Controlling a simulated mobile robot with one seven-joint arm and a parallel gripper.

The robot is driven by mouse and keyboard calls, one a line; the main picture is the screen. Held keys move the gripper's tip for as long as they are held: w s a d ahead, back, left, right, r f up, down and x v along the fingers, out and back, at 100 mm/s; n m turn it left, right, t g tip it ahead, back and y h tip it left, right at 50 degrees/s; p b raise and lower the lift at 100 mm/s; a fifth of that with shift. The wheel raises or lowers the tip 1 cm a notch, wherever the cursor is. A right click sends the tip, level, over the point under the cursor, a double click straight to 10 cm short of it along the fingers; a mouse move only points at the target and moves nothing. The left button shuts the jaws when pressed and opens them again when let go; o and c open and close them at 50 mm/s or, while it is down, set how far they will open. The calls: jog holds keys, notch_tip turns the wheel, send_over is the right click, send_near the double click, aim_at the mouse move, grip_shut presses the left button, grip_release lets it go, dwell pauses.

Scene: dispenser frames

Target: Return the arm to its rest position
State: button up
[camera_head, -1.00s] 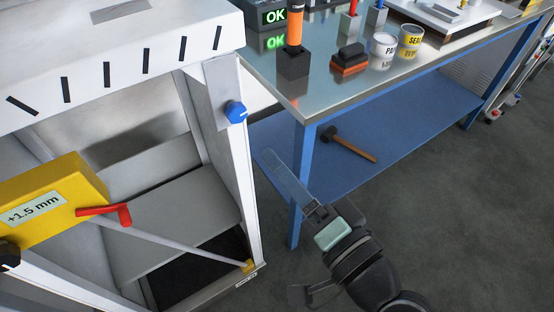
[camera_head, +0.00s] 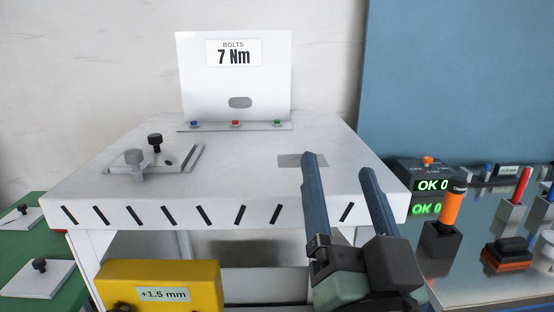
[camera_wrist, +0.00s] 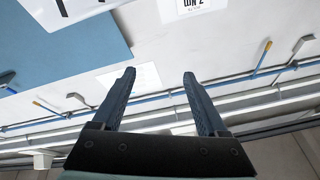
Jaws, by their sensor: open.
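My gripper (camera_head: 340,172) is in front of the white dispenser frame (camera_head: 85,190), in the right half of the head view. Its two long dark blue fingers point up and away, stand apart, and have nothing between them. In the wrist view the same fingers (camera_wrist: 158,82) are spread and empty. Beyond them are a pale wall, rails and hanging tools. My gripper hides part of the frame's front edge and of the space below it. I cannot tell from these views whether the fingers touch the frame.
A yellow box (camera_head: 205,278) marked +1.5 mm is at the lower left. A white panel (camera_head: 268,92) reading 7 Nm stands on the frame. At right, a metal bench (camera_head: 460,285) holds an orange-handled tool (camera_head: 453,208) and an OK display (camera_head: 432,184). A green table (camera_head: 55,215) is at left.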

jog(key=s+a+r+n+t, duration=0.2)
jog(key=s+a+r+t, duration=0.15)
jog(key=r, duration=0.55)
jog(key=s+a+r+n+t, duration=0.2)
jog(key=s+a+r, duration=0.2)
jog(key=r, duration=0.4)
notch_tip(320, 180, up, 13)
jog(key=w+p, duration=0.1)
jog(key=p, duration=1.2)
jog(key=shift+d+h, duration=0.2)
jog(key=shift+h, duration=0.2)
jog(key=shift+f+g, duration=0.15)
jog(key=shift+g, duration=0.1)
